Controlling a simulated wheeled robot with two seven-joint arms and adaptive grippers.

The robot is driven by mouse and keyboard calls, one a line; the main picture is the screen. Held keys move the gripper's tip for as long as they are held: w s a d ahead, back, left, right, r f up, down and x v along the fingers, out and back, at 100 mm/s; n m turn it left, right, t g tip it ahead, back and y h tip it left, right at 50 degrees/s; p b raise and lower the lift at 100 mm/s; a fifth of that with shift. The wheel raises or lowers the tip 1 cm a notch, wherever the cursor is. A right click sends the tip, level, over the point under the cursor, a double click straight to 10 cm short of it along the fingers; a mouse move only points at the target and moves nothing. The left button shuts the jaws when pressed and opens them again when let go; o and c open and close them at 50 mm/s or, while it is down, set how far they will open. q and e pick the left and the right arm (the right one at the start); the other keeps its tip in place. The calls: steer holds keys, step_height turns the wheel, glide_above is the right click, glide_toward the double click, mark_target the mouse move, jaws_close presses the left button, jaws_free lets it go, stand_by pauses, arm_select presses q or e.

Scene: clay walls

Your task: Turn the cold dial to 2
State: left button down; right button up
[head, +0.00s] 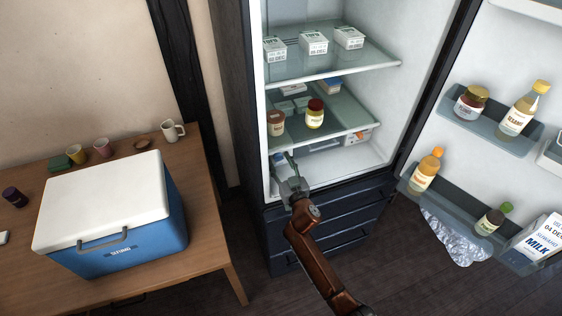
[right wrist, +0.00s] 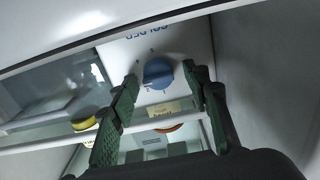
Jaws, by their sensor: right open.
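The cold dial (right wrist: 158,73) is a round blue knob on a white panel (right wrist: 190,48), seen in the right wrist view with upside-down "COLDER" lettering and small marks around it. The marks are too small to read surely. My right gripper (right wrist: 160,76) is open, with one green-padded finger on each side of the dial; I cannot tell whether they touch it. In the head view my right gripper (head: 283,163) reaches into the lower part of the open fridge (head: 350,158); I cannot make out the dial there. My left gripper is not in view.
Glass shelves (head: 345,62) with cartons and jars lie above my right gripper. The open fridge door (head: 425,103) at right holds bottles and a milk carton (head: 541,238). A wooden table (head: 205,238) with a blue cooler (head: 120,235) and cups stands at left.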

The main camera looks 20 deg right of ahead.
steer(key=c, duration=1)
steer(key=shift+d, duration=0.2)
steer(key=shift+c, duration=0.6)
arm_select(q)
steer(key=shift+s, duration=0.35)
arm_select(e)
steer(key=shift+a, duration=0.1)
